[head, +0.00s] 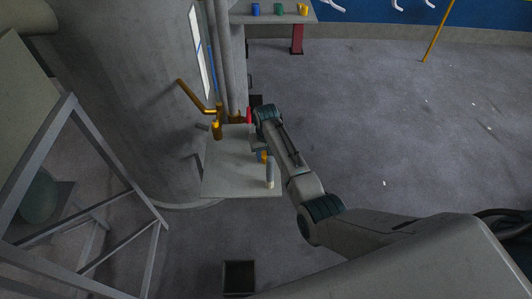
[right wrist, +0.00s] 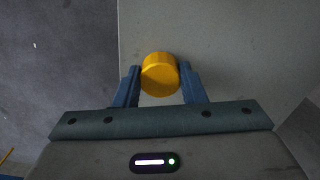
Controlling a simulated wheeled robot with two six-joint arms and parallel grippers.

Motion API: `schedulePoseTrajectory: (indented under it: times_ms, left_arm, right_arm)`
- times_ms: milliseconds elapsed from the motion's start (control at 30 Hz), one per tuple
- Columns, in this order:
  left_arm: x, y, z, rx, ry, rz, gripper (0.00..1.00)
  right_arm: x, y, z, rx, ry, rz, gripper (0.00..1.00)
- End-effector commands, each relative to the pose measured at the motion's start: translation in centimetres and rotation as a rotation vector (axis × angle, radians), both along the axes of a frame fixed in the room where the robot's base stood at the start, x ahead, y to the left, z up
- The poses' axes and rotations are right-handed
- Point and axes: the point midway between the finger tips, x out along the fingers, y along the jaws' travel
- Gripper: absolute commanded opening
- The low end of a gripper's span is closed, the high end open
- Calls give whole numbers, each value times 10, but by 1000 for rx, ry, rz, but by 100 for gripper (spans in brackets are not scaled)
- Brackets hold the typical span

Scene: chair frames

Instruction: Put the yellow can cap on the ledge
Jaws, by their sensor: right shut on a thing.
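The yellow can cap (right wrist: 160,73) is a short round cylinder between the two blue fingers of my right gripper (right wrist: 159,82), which is shut on it. In the head view a small part of the cap (head: 262,156) shows beside the gripper. The cap is over a grey, flat, square ledge (head: 222,178) by the big round column. I cannot tell whether the cap touches the surface. My left gripper is not in view.
A slim grey upright object (head: 270,170) stands near the ledge's front right corner. A brass pipe with a valve (head: 216,130) and a red item (head: 249,116) are at the back. A grey metal frame (head: 105,150) stands left. A back shelf (head: 268,18) holds coloured cups.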

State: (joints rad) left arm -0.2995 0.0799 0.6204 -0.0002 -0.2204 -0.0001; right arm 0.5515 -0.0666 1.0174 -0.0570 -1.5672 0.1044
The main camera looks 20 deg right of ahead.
Motion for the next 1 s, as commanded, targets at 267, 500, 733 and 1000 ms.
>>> schedulePoseTrajectory:
  times_ms: [267, 500, 733, 1000]
  left_arm:
    - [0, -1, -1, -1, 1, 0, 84]
    - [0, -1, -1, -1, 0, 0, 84]
    - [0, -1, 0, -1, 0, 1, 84]
    - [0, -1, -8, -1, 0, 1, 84]
  right_arm:
    - [0, 0, -2, 0, 0, 0, 7]
    - [0, 0, -2, 0, 0, 0, 59]
    - [0, 0, 0, 0, -1, 0, 59]
    - [2, 0, 39, 1, -6, 0, 59]
